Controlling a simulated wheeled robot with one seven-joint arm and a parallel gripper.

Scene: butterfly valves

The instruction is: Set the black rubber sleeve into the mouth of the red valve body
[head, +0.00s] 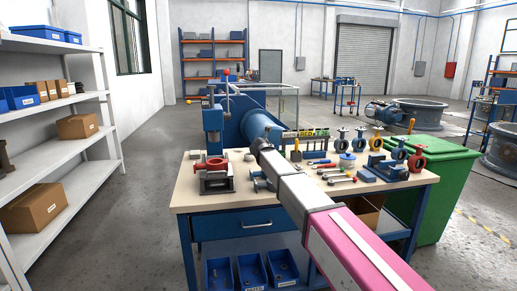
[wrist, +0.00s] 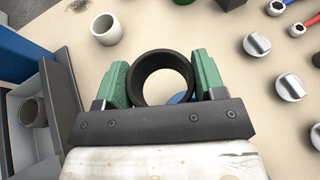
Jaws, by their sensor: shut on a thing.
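In the wrist view my gripper (wrist: 160,80) has its two green-padded fingers on either side of the black rubber sleeve (wrist: 162,56) and is shut on it. The sleeve's round opening faces the camera, with bench top and a bit of blue seen through it. In the head view a red valve body (head: 215,163) sits in a grey holder (head: 217,184) on the left part of the workbench. It cannot be made out in the wrist view. The gripper and sleeve cannot be clearly made out in the head view, where my arm reaches over the bench.
A blue lever press (head: 213,120) stands behind the red body. Valve bodies (head: 417,161) and tools (head: 341,180) cover the bench's right side. In the wrist view a grey cup (wrist: 107,29) stands above left, a grey bin (wrist: 62,95) lies left, and knobs (wrist: 257,45) lie right.

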